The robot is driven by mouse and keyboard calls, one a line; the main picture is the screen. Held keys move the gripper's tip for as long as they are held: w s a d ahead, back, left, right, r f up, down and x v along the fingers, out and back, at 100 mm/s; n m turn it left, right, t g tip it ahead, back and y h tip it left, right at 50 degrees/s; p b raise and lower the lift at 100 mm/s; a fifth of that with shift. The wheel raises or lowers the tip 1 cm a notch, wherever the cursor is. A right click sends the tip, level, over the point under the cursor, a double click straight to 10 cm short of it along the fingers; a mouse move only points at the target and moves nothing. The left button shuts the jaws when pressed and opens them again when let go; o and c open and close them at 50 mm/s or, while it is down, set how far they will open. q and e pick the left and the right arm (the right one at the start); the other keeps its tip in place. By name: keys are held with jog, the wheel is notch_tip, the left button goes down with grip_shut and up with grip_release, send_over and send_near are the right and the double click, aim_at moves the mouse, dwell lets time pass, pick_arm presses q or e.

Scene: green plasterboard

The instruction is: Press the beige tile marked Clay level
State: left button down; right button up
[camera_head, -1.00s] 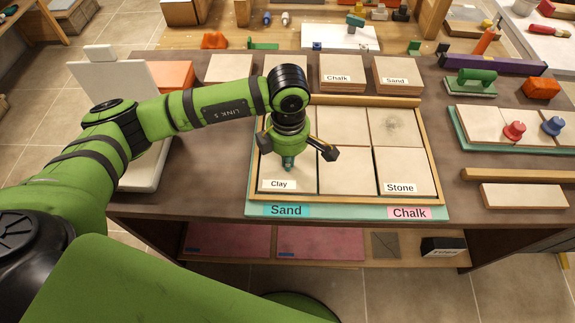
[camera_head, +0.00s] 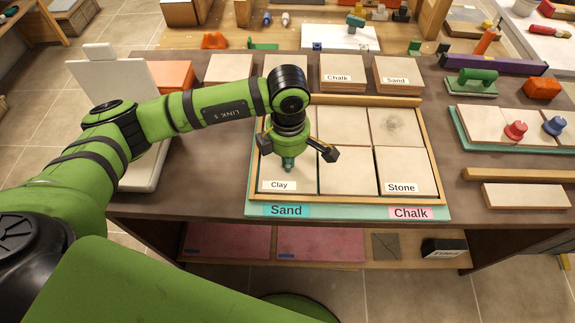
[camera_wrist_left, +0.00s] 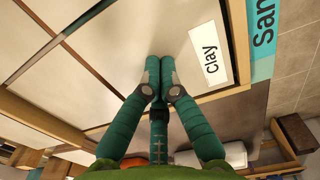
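The beige tile marked Clay (camera_head: 303,172) is the front-left tile in a wooden-framed tray (camera_head: 345,198). It also fills much of the left wrist view (camera_wrist_left: 185,35), with its white Clay label near the tray edge. My left gripper (camera_head: 288,165) points down over this tile, behind the label. In the left wrist view its teal fingertips (camera_wrist_left: 158,72) are together with nothing between them, close to the tile face. I cannot tell whether they touch it. The gripper hides part of the tile's rear. My right gripper is not in view.
The Stone tile (camera_head: 402,172) and several other beige tiles share the tray. Stacked Chalk (camera_head: 343,76) and Sand (camera_head: 397,80) tiles stand behind it. A teal board (camera_head: 520,148) with red and blue knobs is at the right. Brown tabletop shows around the tray.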

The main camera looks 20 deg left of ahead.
pick_arm(q)
jog(key=shift+s+f, duration=0.2)
jog(key=shift+f, duration=0.1)
jog(key=shift+w+r+p, duration=0.2)
jog(key=shift+r+p, duration=0.3)
jog(key=shift+r, duration=0.45)
notch_tip(320, 180, up, 6)
jog(key=p, duration=0.3)
jog(key=shift+r, duration=0.25)
